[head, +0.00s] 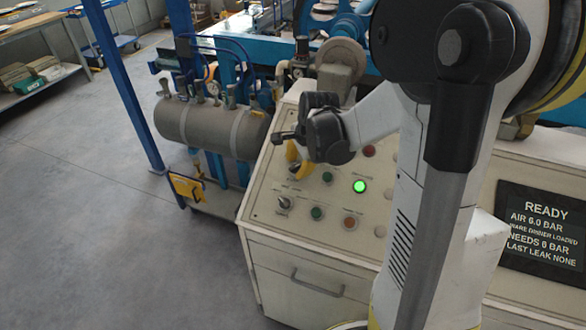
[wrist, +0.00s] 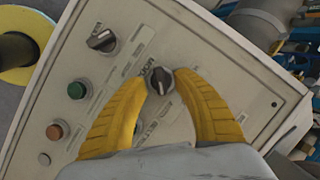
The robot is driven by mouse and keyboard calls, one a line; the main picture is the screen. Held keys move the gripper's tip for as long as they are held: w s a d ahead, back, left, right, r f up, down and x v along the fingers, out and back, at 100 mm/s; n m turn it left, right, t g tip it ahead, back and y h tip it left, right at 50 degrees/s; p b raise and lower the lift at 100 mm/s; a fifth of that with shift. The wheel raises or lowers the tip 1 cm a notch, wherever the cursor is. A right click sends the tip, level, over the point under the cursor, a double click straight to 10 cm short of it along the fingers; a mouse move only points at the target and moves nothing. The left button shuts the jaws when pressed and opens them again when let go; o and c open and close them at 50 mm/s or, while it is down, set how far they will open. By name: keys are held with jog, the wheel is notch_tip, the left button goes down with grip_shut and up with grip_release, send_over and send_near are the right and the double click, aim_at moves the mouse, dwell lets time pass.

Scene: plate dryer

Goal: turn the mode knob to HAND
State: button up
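A black knob (wrist: 160,81) with a pale pointer line sits on the cream control panel, between the yellow fingertips of my gripper (wrist: 163,79) in the wrist view. The fingertips lie close on both sides of it; whether they touch it I cannot tell. A second black knob with a lighter bar (wrist: 103,40) is at the upper left there; it also shows in the head view (head: 284,202), nearer the panel's front edge. In the head view my gripper (head: 295,164) points down at the panel and partly hides the knob there. The knob labels are too small to read surely.
Green button (wrist: 77,90) and orange button (wrist: 54,131) lie left of the fingers. A lit green lamp (head: 360,186) and a red button (head: 369,151) are on the panel. A grey tank (head: 212,128) stands behind left. A dark display (head: 541,228) reads READY.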

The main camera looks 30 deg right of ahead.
jog(key=shift+w+f, duration=0.25)
jog(key=shift+f, duration=0.45)
grip_shut()
jog(key=shift+r, duration=0.1)
